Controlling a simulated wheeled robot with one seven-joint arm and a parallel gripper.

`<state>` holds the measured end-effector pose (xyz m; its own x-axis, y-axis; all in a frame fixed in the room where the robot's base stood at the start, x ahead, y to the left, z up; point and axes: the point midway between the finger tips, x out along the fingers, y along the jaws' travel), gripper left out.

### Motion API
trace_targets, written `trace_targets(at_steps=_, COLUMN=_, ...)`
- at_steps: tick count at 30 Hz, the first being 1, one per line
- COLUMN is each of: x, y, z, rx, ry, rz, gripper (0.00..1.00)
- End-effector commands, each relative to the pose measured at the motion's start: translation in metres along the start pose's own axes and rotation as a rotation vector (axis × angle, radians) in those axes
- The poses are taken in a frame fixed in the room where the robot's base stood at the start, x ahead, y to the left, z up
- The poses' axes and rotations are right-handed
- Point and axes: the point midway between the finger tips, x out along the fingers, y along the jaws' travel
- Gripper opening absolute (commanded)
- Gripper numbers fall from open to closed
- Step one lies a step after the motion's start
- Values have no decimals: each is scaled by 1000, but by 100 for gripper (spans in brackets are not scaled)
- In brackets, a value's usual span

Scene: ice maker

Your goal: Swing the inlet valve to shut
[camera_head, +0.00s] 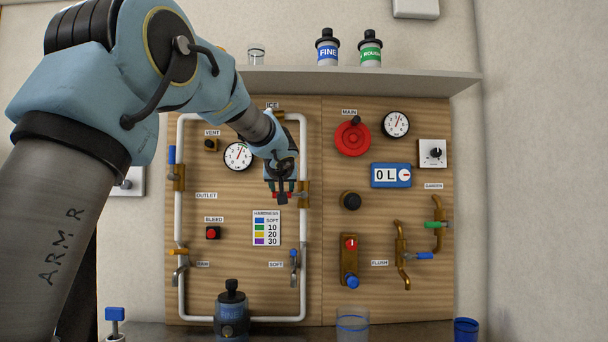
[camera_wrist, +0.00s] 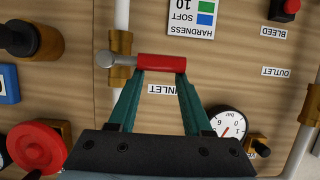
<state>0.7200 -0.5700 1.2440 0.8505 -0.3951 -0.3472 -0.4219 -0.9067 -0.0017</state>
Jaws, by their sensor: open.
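The inlet valve has a brass body (camera_wrist: 121,58) on the right-hand white pipe of the panel, and it also shows in the head view (camera_head: 303,194). Its red handle (camera_wrist: 162,63) sticks out sideways, across the upright pipe, toward the panel's middle. My gripper (camera_wrist: 161,76) is open, with its teal fingertips at the red handle, one near each end of the red grip. I cannot tell whether they touch it. In the head view my gripper (camera_head: 281,190) hides much of the handle. The INLET label (camera_wrist: 189,89) shows between the fingers in the wrist view.
A hardness chart (camera_head: 266,228) sits just below the valve. A pressure gauge (camera_head: 238,156) is to the left. The red MAIN knob (camera_head: 352,138) is up to the right. A shelf (camera_head: 350,80) juts out above the panel. A dark bottle (camera_head: 231,310) stands below.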

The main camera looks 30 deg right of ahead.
Motion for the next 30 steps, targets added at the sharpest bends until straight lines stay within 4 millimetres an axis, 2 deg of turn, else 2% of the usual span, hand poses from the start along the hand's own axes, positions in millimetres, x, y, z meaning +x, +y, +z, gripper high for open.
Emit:
trace_targets(at_steps=17, x=-3, y=1, z=-2, rx=-2, ry=4, rz=2, gripper=55)
trace_targets(at_steps=30, x=-43, y=1, z=-1, rx=-2, ry=6, rz=2, gripper=55)
